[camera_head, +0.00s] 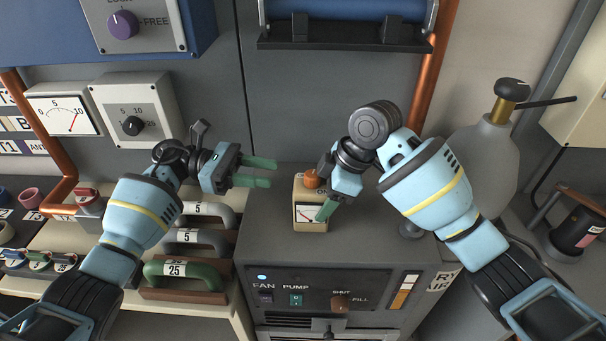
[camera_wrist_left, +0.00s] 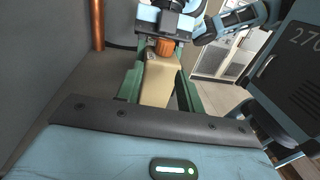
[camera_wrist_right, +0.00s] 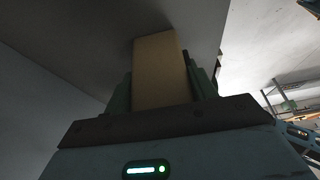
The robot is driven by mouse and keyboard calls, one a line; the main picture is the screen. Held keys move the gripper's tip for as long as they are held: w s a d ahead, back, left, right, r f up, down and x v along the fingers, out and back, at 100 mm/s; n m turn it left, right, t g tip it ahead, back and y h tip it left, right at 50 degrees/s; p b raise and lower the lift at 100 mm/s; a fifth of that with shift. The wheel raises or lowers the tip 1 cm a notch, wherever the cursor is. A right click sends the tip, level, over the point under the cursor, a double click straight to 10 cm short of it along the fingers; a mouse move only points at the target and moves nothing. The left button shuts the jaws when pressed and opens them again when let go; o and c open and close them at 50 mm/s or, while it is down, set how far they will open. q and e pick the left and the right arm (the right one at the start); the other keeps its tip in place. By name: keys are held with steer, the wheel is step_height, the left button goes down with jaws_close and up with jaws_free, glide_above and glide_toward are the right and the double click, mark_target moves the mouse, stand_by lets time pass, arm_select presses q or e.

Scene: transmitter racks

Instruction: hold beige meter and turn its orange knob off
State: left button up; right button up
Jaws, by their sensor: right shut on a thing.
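The beige meter (camera_head: 299,191) is upright over the top of the grey cabinet, its white dial facing front. I cannot tell whether its base touches the cabinet. Its orange knob (camera_head: 312,179) is on top. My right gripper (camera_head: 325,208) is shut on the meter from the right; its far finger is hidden. In the right wrist view the meter (camera_wrist_right: 160,70) fills the space between the green fingers. My left gripper (camera_head: 264,172) is open and empty, left of the meter, its fingers pointing at it. The left wrist view shows the meter (camera_wrist_left: 158,80) and knob (camera_wrist_left: 166,47) ahead, between the finger lines.
The grey cabinet (camera_head: 270,240) has fan and pump controls on its front. Several handled weights (camera_head: 185,270) stand left of it. A grey bottle (camera_head: 487,165) stands behind my right arm.

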mark_target(312, 178)
arm_select(q)
steer(key=shift+w+d+r+m+g, duration=0.15)
steer(key=shift+d+r+m+g, duration=0.1)
steer(key=shift+d+m+g, duration=0.3)
steer(key=shift+w+d+r+m+g, duration=0.1)
steer(key=shift+d+r+m+g, duration=0.2)
steer(key=shift+g, duration=0.45)
steer(key=shift+d+f, duration=0.1)
steer(key=x, duration=0.7)
steer(key=shift+s+d+f, duration=0.1)
steer(key=shift+s+d, duration=0.05)
